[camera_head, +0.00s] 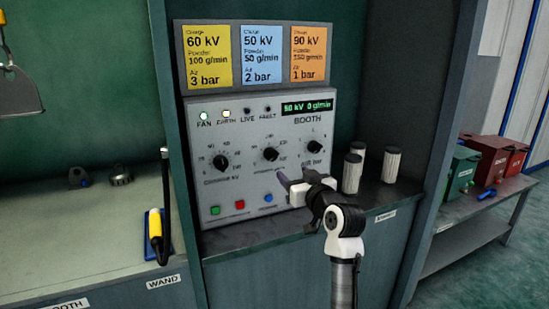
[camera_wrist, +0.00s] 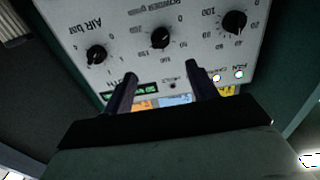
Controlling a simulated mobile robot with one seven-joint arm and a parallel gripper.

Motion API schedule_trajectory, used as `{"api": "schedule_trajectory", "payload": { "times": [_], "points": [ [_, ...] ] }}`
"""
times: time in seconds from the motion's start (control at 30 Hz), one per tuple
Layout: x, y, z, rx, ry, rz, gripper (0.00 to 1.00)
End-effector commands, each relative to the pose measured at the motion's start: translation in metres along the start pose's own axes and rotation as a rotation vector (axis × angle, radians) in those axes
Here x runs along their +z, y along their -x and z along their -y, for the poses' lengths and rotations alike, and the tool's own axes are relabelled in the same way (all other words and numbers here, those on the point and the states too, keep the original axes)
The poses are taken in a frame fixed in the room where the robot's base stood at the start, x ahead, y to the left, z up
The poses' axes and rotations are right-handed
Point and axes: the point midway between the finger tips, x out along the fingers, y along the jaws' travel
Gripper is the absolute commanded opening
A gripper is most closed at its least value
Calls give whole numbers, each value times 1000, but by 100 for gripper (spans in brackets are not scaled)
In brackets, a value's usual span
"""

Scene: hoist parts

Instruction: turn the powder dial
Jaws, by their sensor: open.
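The powder dial (camera_head: 270,154) is the black middle knob of three on the grey booth panel (camera_head: 325,130). It also shows in the upside-down wrist view (camera_wrist: 160,37), between the air dial (camera_wrist: 96,54) and the charge dial (camera_wrist: 234,23). The panel display (camera_head: 307,107) reads 50 kV and 0 g/min. My gripper (camera_head: 296,184) is in front of the panel, below and right of the powder dial in the head view. In the wrist view its two fingers (camera_wrist: 161,72) are apart with nothing between them, and the knob appears beyond their tips.
Yellow (camera_head: 209,57), blue (camera_head: 262,55) and orange (camera_head: 310,54) setting cards stand above the panel. FAN and EARTH lamps are lit. Several white ribbed cylinders (camera_head: 352,173) stand on the shelf right of my gripper. A yellow-handled wand (camera_head: 155,228) is at left.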

Motion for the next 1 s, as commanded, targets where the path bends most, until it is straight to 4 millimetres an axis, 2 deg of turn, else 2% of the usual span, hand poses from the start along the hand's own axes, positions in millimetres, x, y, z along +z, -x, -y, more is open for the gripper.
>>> {"api": "schedule_trajectory", "payload": {
  "times": [0.17,0.4,0.6,0.8,1.0],
  "points": [
    [-3,-24,1,-3,-1,1,58],
    [-4,-76,2,-3,-1,1,58],
    [-3,-112,2,-2,-1,2,58],
    [-2,-131,1,0,-1,-1,58],
    [-1,-135,2,0,0,-1,58]
  ]
}}
